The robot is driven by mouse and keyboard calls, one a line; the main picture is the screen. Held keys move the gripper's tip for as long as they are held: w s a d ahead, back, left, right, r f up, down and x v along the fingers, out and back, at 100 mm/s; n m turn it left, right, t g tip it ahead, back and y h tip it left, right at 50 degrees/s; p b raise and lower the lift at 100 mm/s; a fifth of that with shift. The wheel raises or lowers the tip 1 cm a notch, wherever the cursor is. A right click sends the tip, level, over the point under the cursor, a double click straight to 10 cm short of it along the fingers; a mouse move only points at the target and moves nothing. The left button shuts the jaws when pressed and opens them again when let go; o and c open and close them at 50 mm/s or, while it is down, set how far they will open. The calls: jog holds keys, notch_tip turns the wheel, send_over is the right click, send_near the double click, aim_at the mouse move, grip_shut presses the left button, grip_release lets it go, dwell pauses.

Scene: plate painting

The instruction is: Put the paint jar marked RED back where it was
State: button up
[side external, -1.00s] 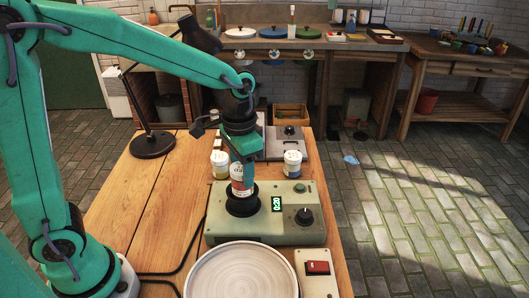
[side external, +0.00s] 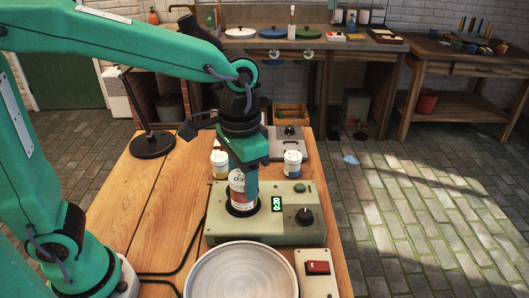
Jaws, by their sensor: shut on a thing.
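My gripper (side external: 243,172) points down and is shut on a white jar with a red lower band (side external: 237,190). The jar is upright, and its label is partly hidden by a gripper finger. The lettering is too small to read fully. The jar is at the round black holder (side external: 257,208) on the grey-green machine. Its lower end covers part of the holder, and I cannot tell whether it is in it or just above it.
A yellow-marked jar (side external: 219,163) and a blue-marked jar (side external: 292,164) stand behind the machine (side external: 225,228). A round wheel plate (side external: 242,278) and a red switch box (side external: 317,268) are in front. The wooden bench at left is clear beside the lamp (side external: 152,145).

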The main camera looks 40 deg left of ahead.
jog(key=shift+w, duration=0.1)
dwell(0.3)
jog(key=shift+w+a+f, duration=0.15)
jog(key=shift+w+a, duration=0.05)
jog(key=shift+w, duration=0.4)
jog(key=w+a+f+n, duration=0.1)
jog(key=w+a, duration=0.3)
jog(key=w, duration=0.4)
jog(key=w+a+f+n, duration=0.1)
jog(key=w+a+f, duration=0.3)
jog(key=w, duration=0.4)
jog(key=shift+a+f, duration=0.2)
jog(key=shift+f, duration=0.15)
jog(key=shift+a, duration=0.1)
jog(key=w+a+f, duration=0.5)
jog(key=a+f, duration=0.2)
jog(key=a, duration=0.3)
jog(key=shift+a, duration=0.15)
jog(key=shift+f, duration=2)
